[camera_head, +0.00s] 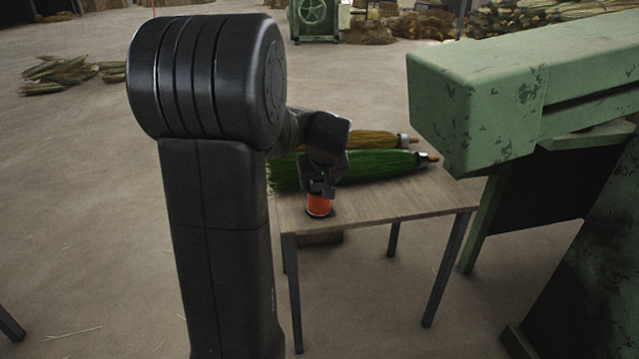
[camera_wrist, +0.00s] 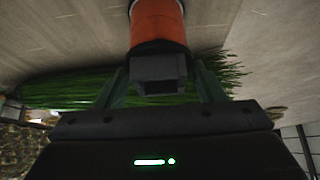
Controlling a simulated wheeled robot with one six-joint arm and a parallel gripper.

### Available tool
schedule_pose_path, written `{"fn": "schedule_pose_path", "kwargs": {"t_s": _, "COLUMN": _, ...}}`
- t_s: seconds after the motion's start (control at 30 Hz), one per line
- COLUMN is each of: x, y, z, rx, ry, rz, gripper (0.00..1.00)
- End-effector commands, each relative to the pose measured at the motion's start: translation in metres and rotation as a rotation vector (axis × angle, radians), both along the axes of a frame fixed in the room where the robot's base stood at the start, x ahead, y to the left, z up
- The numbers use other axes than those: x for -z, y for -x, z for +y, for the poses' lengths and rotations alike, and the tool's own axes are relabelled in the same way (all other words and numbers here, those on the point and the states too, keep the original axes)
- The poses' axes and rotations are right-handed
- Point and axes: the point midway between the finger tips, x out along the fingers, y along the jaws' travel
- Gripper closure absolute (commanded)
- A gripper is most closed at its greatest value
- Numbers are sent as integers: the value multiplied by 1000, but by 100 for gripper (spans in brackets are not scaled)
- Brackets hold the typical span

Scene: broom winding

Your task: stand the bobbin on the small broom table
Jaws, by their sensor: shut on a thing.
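The orange bobbin (camera_head: 319,205) is at the front left part of the small wooden broom table (camera_head: 425,202). It looks upright, with its lower end at or very near the tabletop; I cannot tell whether it touches. My gripper (camera_head: 321,187) is above it, pointing down, shut on the bobbin's upper part. In the wrist view, the orange bobbin (camera_wrist: 157,25) extends from between the fingers of my gripper (camera_wrist: 158,78). A dark block-shaped end of it shows between the fingers.
A green broom (camera_head: 375,164) and a tan broom (camera_head: 375,140) lie on the table behind the bobbin. A large green machine (camera_head: 490,95) stands close at the right, its arm reaching toward the table. The tabletop right of the bobbin is clear.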

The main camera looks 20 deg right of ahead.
Motion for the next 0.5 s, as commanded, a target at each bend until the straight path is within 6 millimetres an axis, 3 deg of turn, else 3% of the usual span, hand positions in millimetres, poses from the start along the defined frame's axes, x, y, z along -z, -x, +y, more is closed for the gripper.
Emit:
{"fn": "schedule_pose_path", "kwargs": {"t_s": 0.23, "x": 2, "y": 0, "z": 0, "rx": 0, "ry": 0, "rz": 0, "gripper": 73}}
{"fn": "schedule_pose_path", "kwargs": {"t_s": 0.27, "x": 2, "y": 0, "z": 0, "rx": 0, "ry": 0, "rz": 0, "gripper": 36}}
{"fn": "schedule_pose_path", "kwargs": {"t_s": 0.3, "x": 2, "y": 0, "z": 0, "rx": 0, "ry": 0, "rz": 0, "gripper": 28}}
{"fn": "schedule_pose_path", "kwargs": {"t_s": 0.37, "x": 2, "y": 0, "z": 0, "rx": 0, "ry": 0, "rz": 0, "gripper": 16}}
{"fn": "schedule_pose_path", "kwargs": {"t_s": 0.5, "x": 1, "y": 0, "z": 0, "rx": 0, "ry": 0, "rz": 0, "gripper": 16}}
